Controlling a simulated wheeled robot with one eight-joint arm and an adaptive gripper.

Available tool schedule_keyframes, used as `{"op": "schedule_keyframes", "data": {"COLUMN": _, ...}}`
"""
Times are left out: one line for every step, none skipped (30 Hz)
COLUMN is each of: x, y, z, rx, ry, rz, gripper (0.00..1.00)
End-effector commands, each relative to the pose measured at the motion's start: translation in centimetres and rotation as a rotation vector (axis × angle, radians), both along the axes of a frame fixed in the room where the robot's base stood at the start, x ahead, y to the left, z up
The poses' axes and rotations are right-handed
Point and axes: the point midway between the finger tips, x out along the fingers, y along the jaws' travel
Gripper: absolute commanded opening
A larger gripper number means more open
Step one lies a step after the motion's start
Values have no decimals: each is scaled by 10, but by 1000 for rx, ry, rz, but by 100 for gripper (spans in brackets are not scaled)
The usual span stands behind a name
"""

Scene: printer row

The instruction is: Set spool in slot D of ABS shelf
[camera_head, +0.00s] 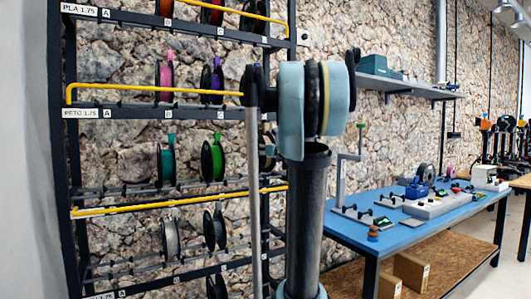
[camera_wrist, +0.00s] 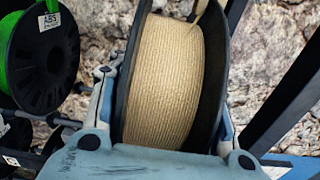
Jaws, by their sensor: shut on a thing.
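In the wrist view, my gripper (camera_wrist: 165,108) is shut on a spool (camera_wrist: 165,75) of tan filament with black flanges, one finger on each side. The spool's lower part is hidden by my gripper's palm. In the head view my arm stands in front of the rack's right side and largely hides what it holds. The rack (camera_head: 72,150) has several rows of spools. A green spool (camera_head: 213,160) sits in a middle row beside a teal one; a green spool marked ABS (camera_wrist: 45,60) shows at left in the wrist view. Slot D is not clearly visible.
A blue workbench (camera_head: 400,212) with tools stands right of the rack, with cardboard boxes (camera_head: 410,270) beneath. A wall shelf (camera_head: 410,87) hangs above it. Yellow rails (camera_head: 170,90) run along the rack's front. A stone wall is behind; a dark post (camera_wrist: 290,90) is right of the held spool.

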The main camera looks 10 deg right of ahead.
Motion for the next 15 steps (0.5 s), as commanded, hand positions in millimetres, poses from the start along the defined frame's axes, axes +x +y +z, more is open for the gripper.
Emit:
{"op": "schedule_keyframes", "data": {"x": 5, "y": 2, "z": 0, "rx": 1, "ry": -1, "rz": 2, "gripper": 0}}
{"op": "schedule_keyframes", "data": {"x": 7, "y": 3, "z": 0, "rx": 1, "ry": 0, "rz": 2, "gripper": 0}}
{"op": "schedule_keyframes", "data": {"x": 10, "y": 4, "z": 0, "rx": 1, "ry": -1, "rz": 2, "gripper": 0}}
{"op": "schedule_keyframes", "data": {"x": 13, "y": 5, "z": -1, "rx": 1, "ry": 0, "rz": 2, "gripper": 0}}
{"op": "schedule_keyframes", "data": {"x": 15, "y": 5, "z": -1, "rx": 1, "ry": 0, "rz": 2, "gripper": 0}}
{"op": "schedule_keyframes", "data": {"x": 19, "y": 6, "z": -1, "rx": 1, "ry": 0, "rz": 1, "gripper": 0}}
{"op": "schedule_keyframes", "data": {"x": 21, "y": 7, "z": -1, "rx": 1, "ry": 0, "rz": 1, "gripper": 0}}
{"op": "schedule_keyframes", "data": {"x": 24, "y": 8, "z": -1, "rx": 1, "ry": 0, "rz": 1, "gripper": 0}}
{"op": "schedule_keyframes", "data": {"x": 27, "y": 9, "z": -1, "rx": 1, "ry": 0, "rz": 1, "gripper": 0}}
{"op": "schedule_keyframes", "data": {"x": 29, "y": 10, "z": -2, "rx": 1, "ry": 0, "rz": 2, "gripper": 0}}
{"op": "schedule_keyframes", "data": {"x": 32, "y": 11, "z": -2, "rx": 1, "ry": 0, "rz": 2, "gripper": 0}}
{"op": "schedule_keyframes", "data": {"x": 35, "y": 12, "z": -2, "rx": 1, "ry": 0, "rz": 2, "gripper": 0}}
{"op": "schedule_keyframes", "data": {"x": 37, "y": 13, "z": -2, "rx": 1, "ry": 0, "rz": 2, "gripper": 0}}
{"op": "schedule_keyframes", "data": {"x": 40, "y": 13, "z": -3, "rx": 1, "ry": 0, "rz": 1, "gripper": 0}}
{"op": "schedule_keyframes", "data": {"x": 43, "y": 14, "z": -3, "rx": 1, "ry": 0, "rz": 1, "gripper": 0}}
